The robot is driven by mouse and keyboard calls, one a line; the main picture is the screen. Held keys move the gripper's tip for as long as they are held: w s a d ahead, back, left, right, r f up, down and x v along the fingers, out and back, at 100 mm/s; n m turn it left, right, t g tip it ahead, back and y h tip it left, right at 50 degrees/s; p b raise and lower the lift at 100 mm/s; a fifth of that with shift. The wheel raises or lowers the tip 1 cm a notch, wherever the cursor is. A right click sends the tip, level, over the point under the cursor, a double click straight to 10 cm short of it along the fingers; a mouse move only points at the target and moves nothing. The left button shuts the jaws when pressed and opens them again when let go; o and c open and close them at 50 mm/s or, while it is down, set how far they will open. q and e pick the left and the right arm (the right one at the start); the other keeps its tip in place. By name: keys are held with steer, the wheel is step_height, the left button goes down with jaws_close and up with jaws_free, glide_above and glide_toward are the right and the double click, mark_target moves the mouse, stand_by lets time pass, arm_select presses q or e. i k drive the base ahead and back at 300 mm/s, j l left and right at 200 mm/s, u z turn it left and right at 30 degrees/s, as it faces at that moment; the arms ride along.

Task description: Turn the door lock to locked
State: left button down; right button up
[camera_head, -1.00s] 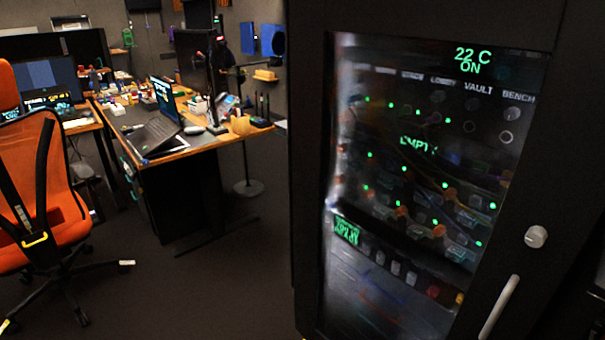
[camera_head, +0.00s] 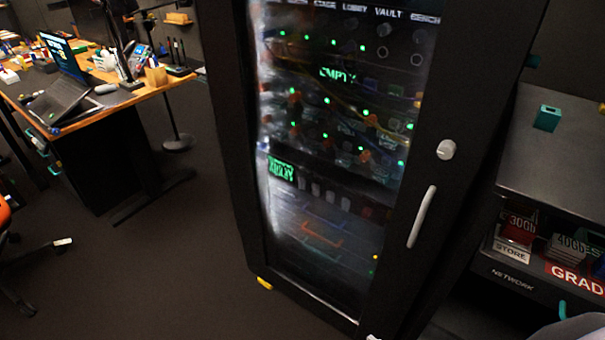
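A tall black cabinet with a glass door (camera_head: 318,190) stands in the middle of the head view. The door lock (camera_head: 446,149) is a round, pale knob on the right part of the door frame. I cannot tell which way the knob is turned. A white bar handle (camera_head: 421,217) sits below the knob, slightly tilted. Behind the glass are rows of green lights, cables and a sign reading "EMPTY". Neither gripper can be made out; a pale rounded shape at the bottom right corner is cut off.
A wooden desk (camera_head: 150,91) with a laptop (camera_head: 62,95) stands at the left. A dark bench (camera_head: 560,165) with a teal block (camera_head: 547,117) and labelled boxes stands right of the cabinet. Open floor (camera_head: 185,270) lies in front and left. Part of an orange chair shows at the left edge.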

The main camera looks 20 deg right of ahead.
mark_target(447, 149)
steer(key=k+z, duration=0.15)
steer(key=z, duration=1.05)
steer(key=i+j, duration=0.1)
steer(key=j, duration=0.45)
steer(key=z, duration=0.35)
steer(key=j+z, duration=0.15)
steer(key=z, duration=0.2)
steer(key=i+j+z, duration=0.1)
steer(key=z, duration=0.25)
